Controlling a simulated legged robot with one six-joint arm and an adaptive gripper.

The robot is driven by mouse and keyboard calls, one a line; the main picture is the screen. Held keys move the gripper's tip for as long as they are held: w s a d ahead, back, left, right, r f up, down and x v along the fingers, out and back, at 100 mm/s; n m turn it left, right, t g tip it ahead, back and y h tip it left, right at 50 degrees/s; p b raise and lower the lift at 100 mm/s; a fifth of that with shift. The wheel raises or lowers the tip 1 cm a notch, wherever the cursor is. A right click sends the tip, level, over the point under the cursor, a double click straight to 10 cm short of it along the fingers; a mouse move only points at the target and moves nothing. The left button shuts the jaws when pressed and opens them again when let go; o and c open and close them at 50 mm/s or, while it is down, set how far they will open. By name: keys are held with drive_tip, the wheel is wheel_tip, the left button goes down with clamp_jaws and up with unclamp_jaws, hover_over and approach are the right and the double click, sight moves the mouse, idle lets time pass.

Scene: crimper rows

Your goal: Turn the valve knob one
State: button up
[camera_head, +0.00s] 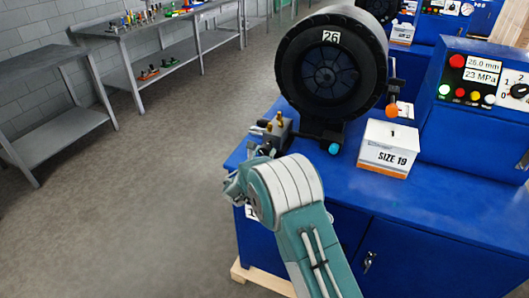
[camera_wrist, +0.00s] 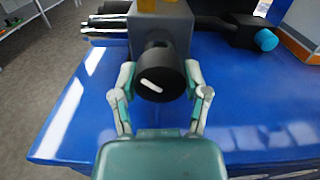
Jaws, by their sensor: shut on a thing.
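The black valve knob (camera_wrist: 168,62) faces me in the wrist view, with a white mark on its front that lies nearly level and slopes slightly down to the right. It sits on the front of a grey valve block (camera_wrist: 172,25), which also shows in the head view (camera_head: 284,129) at the left corner of the blue bench. My gripper (camera_wrist: 159,80) has one finger on each side of the knob and is shut on it. In the head view my gripper (camera_head: 254,163) is beside the block, and the knob is hidden.
The blue bench (camera_head: 350,178) carries a large black crimper head (camera_head: 331,68) marked 26 and a white SIZE 19 box (camera_head: 389,148). A cyan-ended part (camera_wrist: 266,40) is right of the block. A control panel (camera_head: 485,78) stands at the right. Grey tables (camera_head: 60,115) stand far left beyond open floor.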

drive_tip(key=shift+a, duration=0.1)
drive_tip(key=m, duration=0.7)
drive_tip(key=shift+m, duration=0.4)
drive_tip(key=m, duration=0.3)
drive_tip(key=shift+m, duration=0.3)
drive_tip(key=shift+f+m, duration=0.1)
drive_tip(key=shift+m, duration=1.4)
drive_tip(key=o, duration=1.1)
drive_tip(key=shift+f, duration=0.1)
drive_tip(key=shift+o, duration=0.2)
